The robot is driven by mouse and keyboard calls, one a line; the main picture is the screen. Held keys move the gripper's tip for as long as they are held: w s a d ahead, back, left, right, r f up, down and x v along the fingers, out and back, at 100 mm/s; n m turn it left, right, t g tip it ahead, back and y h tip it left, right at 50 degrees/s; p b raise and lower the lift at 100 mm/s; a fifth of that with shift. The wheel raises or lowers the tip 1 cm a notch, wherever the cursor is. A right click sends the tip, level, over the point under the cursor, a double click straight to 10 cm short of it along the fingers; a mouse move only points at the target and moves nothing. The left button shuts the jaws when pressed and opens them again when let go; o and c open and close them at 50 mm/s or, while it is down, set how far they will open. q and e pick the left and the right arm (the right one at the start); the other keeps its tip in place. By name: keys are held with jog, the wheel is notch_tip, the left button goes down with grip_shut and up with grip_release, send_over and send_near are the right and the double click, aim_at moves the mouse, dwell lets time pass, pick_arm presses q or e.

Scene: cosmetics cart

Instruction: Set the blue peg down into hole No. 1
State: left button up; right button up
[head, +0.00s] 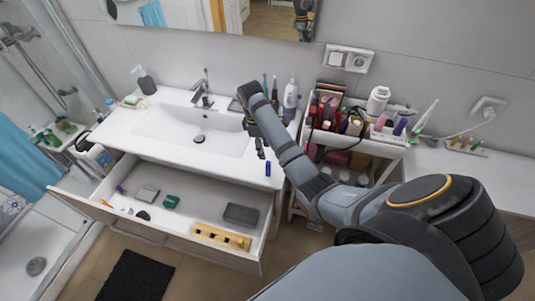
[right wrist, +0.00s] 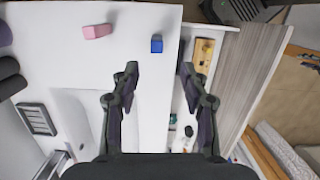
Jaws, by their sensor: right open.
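A small blue peg (head: 268,169) stands on the white washbasin counter, near its front right edge. It also shows in the right wrist view (right wrist: 156,44), ahead of the jaws and apart from them. My right gripper (head: 261,151) is open and empty, over the counter just behind the peg; its two spread fingers show in the right wrist view (right wrist: 160,70). A yellow wooden block (head: 220,236) with holes lies in the open drawer below; it shows partly in the right wrist view (right wrist: 203,55). The hole numbers are too small to read. My left gripper is not in view.
The open drawer (head: 154,236) also holds a dark grey box (head: 241,214) and small items. A pink block (right wrist: 97,31) lies on the counter. The sink basin (head: 190,131) is left of my arm. A crowded cosmetics cart (head: 372,146) stands to the right.

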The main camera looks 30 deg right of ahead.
aim_at(268, 163)
jog(key=f+b, duration=0.1)
jog(key=f, duration=0.1)
jog(key=f+b, duration=0.1)
jog(key=b, duration=0.1)
jog(key=f+b, duration=0.2)
jog(key=shift+s+d+f, duration=0.25)
jog(key=shift+d+f, duration=0.05)
jog(key=f+b, duration=0.4)
jog(key=shift+s+d+f+b, duration=0.15)
jog(key=shift+d+f+b, duration=0.05)
jog(key=shift+d+b, duration=0.2)
jog(key=shift+f, duration=0.35)
jog(key=shift+r, duration=0.15)
jog(key=c, duration=0.4)
grip_shut()
